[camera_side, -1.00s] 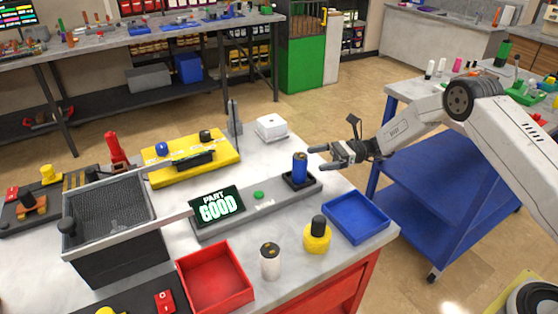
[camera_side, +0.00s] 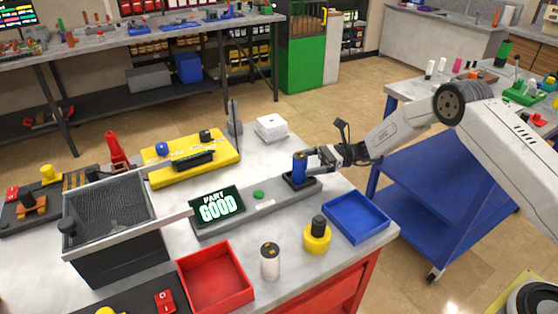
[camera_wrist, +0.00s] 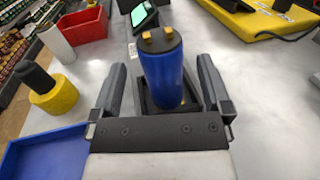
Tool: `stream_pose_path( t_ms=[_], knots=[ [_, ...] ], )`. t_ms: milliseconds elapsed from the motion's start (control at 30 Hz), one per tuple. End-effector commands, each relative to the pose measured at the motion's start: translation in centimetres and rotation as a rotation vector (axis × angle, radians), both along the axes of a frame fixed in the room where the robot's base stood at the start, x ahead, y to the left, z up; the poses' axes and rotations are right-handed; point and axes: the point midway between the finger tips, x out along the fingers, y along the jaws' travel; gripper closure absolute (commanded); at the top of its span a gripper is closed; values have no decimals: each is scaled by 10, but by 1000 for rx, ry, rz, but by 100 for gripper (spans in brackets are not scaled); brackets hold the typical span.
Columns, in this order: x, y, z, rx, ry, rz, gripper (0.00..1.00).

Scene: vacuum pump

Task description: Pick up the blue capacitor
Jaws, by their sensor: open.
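The blue capacitor (camera_side: 299,168) stands upright in a small black holder (camera_side: 312,184) at the right end of a grey test fixture. In the wrist view the blue capacitor (camera_wrist: 168,72) has a dark top with two gold terminals. My gripper (camera_side: 318,160) is at the capacitor from the right in the side view. In the wrist view its two fingers (camera_wrist: 166,85) are open, one on each side of the capacitor, with a gap on both sides. The capacitor's lower end is partly hidden by the holder.
The fixture's screen (camera_side: 217,207) reads PART GOOD. A blue tray (camera_side: 357,217) and a yellow-based black-topped part (camera_side: 317,237) are nearby, with a white cylinder (camera_side: 270,262) and a red tray (camera_side: 215,279) farther left. A white box (camera_side: 271,127) stands behind the fixture.

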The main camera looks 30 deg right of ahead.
Motion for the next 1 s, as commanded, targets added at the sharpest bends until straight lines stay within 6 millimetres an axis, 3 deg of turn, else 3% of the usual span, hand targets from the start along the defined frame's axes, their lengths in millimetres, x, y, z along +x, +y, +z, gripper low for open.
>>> stream_pose_path(
  t_ms=[400,933,967,1000],
  knots=[
    [11,40,-1,0,0,0,1],
    [11,42,-1,-1,0,0,1],
    [11,42,-1,-1,0,0,8],
    [11,42,-1,-1,0,0,21]
  ],
)
